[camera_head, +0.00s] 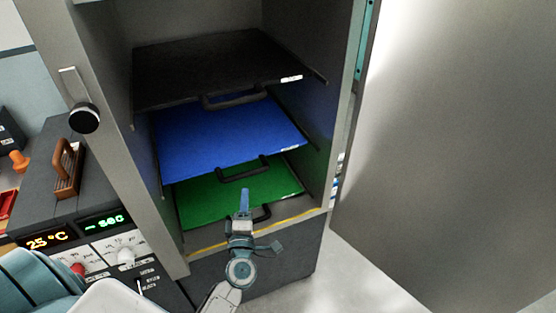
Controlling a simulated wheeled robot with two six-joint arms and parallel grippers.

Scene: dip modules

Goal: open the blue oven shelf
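The blue shelf (225,132) is the middle one of three in the open oven, between a black shelf above and a green shelf below. Its dark handle (245,169) sticks out from the front edge. The shelf appears to sit inside the oven, with its front edge roughly in line with the other two. My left gripper (245,197) is in front of the oven, its blue fingertip just below the blue shelf's handle in the picture and over the green shelf. I see the fingers nearly edge-on, so any gap is hidden. My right gripper is out of view.
The black shelf (200,66) and green shelf (205,196) have dark handles too. The oven door (455,140) stands wide open on the right. A control panel with displays (104,222) and a brown-handled box (68,170) stand at left. Floor shows at lower right.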

